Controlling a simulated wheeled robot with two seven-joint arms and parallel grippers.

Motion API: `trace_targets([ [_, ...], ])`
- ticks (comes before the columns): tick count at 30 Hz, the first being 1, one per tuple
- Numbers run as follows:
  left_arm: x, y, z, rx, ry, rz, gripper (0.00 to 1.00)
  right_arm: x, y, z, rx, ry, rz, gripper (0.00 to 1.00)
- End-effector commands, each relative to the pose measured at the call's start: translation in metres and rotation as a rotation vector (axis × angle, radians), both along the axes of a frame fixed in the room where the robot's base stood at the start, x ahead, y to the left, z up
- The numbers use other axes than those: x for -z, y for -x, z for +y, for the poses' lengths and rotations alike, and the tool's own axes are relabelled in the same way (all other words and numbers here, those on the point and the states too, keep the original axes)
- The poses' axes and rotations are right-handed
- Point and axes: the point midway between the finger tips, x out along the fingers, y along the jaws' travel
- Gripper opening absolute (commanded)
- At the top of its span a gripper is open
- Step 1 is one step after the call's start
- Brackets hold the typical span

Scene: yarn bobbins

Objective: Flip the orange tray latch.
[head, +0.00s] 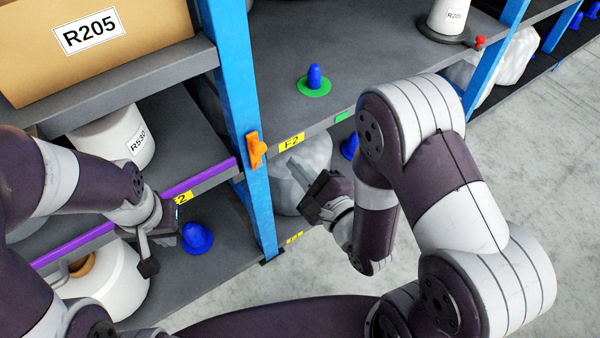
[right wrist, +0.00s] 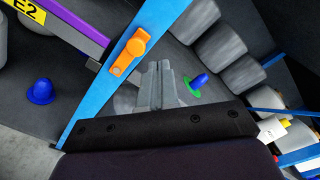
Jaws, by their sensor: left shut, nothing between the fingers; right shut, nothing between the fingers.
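The orange tray latch (head: 257,150) sits on the front face of the blue shelf post, beside the end of the purple-edged shelf. In the right wrist view the latch (right wrist: 130,52) lies tilted along the post, left of and apart from my right fingers. My right gripper (head: 294,163) is shut and empty, a little right of and below the latch in the head view. Its fingers also show in the right wrist view (right wrist: 158,70). My left gripper (head: 165,240) is at the lower left by the purple-edged shelf; it is shut and empty.
The blue post (head: 236,75) stands between two bays. A blue peg on a green disc (head: 314,82) is on the right shelf. A blue cone (head: 197,238) is on the lower shelf beside my left gripper. A purple edge strip (head: 200,177) runs left of the post. Clear floor (head: 560,180) lies right.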

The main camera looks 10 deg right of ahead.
Motion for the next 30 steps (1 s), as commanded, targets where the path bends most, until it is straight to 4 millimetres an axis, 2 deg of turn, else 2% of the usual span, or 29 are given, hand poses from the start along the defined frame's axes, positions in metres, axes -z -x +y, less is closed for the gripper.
trace_targets([
  [2, 0.000, 0.000, 0.000, 0.000, 0.000, 0.001, 0.00, -0.007, -0.001, 0.000, 0.002, -0.085, 0.003, 0.00],
  [5, 0.000, 0.000, 0.000, 0.000, 0.000, 0.001, 0.00, -0.007, -0.010, 0.004, 0.001, -0.115, 0.016, 0.00],
  [12, 0.003, 0.000, 0.000, 0.000, 0.000, 0.001, 0.00, -0.006, -0.055, 0.024, 0.002, -0.112, 0.014, 0.00],
  [18, 0.005, 0.000, 0.000, 0.000, 0.000, 0.001, 0.00, -0.006, -0.079, 0.034, 0.005, -0.110, 0.017, 0.00],
  [30, 0.005, 0.000, 0.000, 0.000, 0.000, 0.001, 0.00, -0.006, -0.083, 0.036, 0.005, -0.110, 0.017, 0.00],
])
